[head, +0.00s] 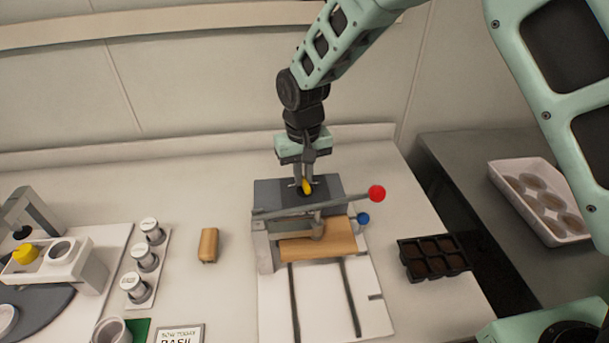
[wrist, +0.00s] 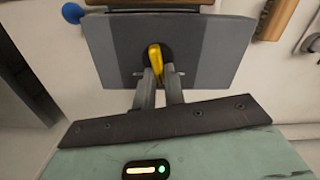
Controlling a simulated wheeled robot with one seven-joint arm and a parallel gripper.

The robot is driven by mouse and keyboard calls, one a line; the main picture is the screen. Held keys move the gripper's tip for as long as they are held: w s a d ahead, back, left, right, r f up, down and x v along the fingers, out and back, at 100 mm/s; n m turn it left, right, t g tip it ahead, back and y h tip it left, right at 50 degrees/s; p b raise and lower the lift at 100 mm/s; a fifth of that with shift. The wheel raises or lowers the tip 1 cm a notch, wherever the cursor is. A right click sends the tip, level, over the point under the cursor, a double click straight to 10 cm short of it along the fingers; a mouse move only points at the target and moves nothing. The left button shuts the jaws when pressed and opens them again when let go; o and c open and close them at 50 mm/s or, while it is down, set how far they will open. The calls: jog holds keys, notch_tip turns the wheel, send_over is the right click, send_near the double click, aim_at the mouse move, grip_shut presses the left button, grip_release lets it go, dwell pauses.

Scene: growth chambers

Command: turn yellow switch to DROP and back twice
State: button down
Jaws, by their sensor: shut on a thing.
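The yellow switch (head: 307,187) is on a dark grey panel (head: 328,185) at the back of the press-like fixture. My gripper (head: 303,181) points down over the panel with its fingers at the yellow switch. In the wrist view the yellow switch (wrist: 156,58) stands in a dark round recess on the grey panel (wrist: 205,50). The fingertips (wrist: 158,76) are shut on its near end. No DROP label can be read in either view, so I cannot tell which position the switch is in.
A lever with a red knob (head: 377,193) and a blue knob (head: 363,218) stick out right of the fixture, close to my gripper. A wooden block (head: 318,247) lies in the fixture. A black cell tray (head: 433,257) stands at right. The counter behind is clear.

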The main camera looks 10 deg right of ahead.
jog(key=n, duration=0.6)
jog(key=shift+a+r+b, duration=0.1)
jog(key=shift+a+b, duration=0.15)
jog(key=shift+b, duration=0.05)
jog(key=shift+n, duration=0.3)
jog(key=c, duration=1.5)
grip_release()
jog(key=shift+s, duration=0.1)
notch_tip(320, 180, up, 17)
jog(key=b, duration=0.3)
jog(key=shift+r, duration=0.2)
